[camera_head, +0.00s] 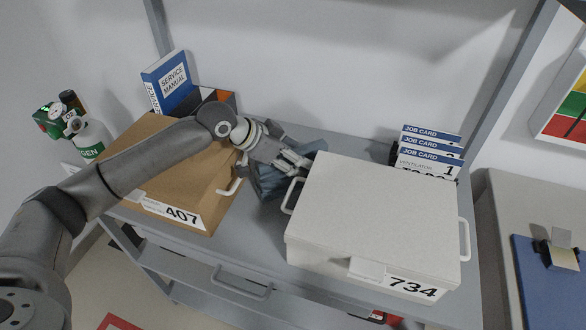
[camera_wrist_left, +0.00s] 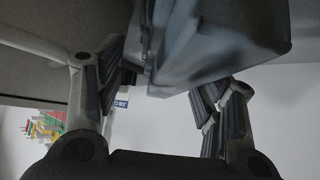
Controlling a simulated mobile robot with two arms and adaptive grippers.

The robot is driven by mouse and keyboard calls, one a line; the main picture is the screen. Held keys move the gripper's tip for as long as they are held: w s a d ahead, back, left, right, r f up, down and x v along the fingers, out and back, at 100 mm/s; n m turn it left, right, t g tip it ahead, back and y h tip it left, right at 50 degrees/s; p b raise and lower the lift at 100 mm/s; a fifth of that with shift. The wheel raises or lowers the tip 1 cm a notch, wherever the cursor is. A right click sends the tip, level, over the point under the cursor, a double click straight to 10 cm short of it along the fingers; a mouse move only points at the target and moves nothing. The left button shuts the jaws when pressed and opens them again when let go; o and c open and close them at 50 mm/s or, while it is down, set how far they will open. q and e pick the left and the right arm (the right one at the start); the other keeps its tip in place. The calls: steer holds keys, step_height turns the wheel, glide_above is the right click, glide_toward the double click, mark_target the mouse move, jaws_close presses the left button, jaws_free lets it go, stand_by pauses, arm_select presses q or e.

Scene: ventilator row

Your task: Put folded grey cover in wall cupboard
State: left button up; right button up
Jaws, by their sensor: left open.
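The folded grey cover (camera_head: 268,184), blue-grey in this light, stands in the gap between a brown case and a white case on the grey bench. My left gripper (camera_head: 297,162) is over the cover's upper part and hides some of it. In the left wrist view the cover (camera_wrist_left: 222,40) fills the top, between and beyond the fingers of my open left gripper (camera_wrist_left: 165,85). I cannot tell whether a finger touches it. No wall cupboard can be made out. My right gripper is not in view.
The brown case 407 (camera_head: 165,160) and white case 734 (camera_head: 375,215) flank the cover closely, handles facing it. Job cards (camera_head: 430,150) and a service manual (camera_head: 167,80) stand behind. An oxygen cylinder (camera_head: 90,138) is left. Clear bench (camera_head: 350,148) shows behind the white case.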

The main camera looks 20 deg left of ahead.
arm_select(q)
steer(key=c, duration=1.1)
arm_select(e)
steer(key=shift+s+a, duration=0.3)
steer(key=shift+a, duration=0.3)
arm_select(q)
steer(key=shift+r, duration=0.15)
